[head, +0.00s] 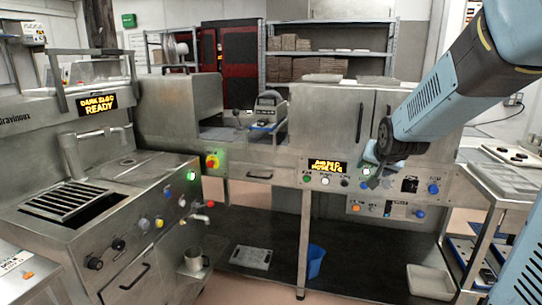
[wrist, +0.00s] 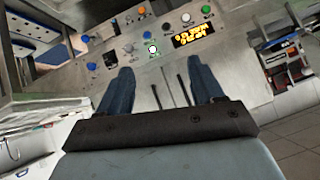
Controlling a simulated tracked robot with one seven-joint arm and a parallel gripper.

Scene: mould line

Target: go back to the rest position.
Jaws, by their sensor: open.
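My arm (head: 425,105) reaches in from the upper right in the head view. Its gripper (head: 371,157) is in front of the steel machine's control panel (head: 335,183), close to a lit white button (head: 367,171). In the wrist view my gripper (wrist: 160,68) shows two dark blue fingers spread apart with nothing held between them. The panel lies beyond the fingertips there, with the lit button (wrist: 153,49) and the yellow-lettered display (wrist: 193,36). I cannot tell whether a fingertip touches the panel.
A steel unit with a dark grate (head: 68,200) and a "READY" display (head: 97,104) stands at the left. A steel side table (head: 500,183) stands at the right. A grey tray (head: 431,281) and a blue bin (head: 316,261) are low down. Shelves (head: 330,45) stand behind.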

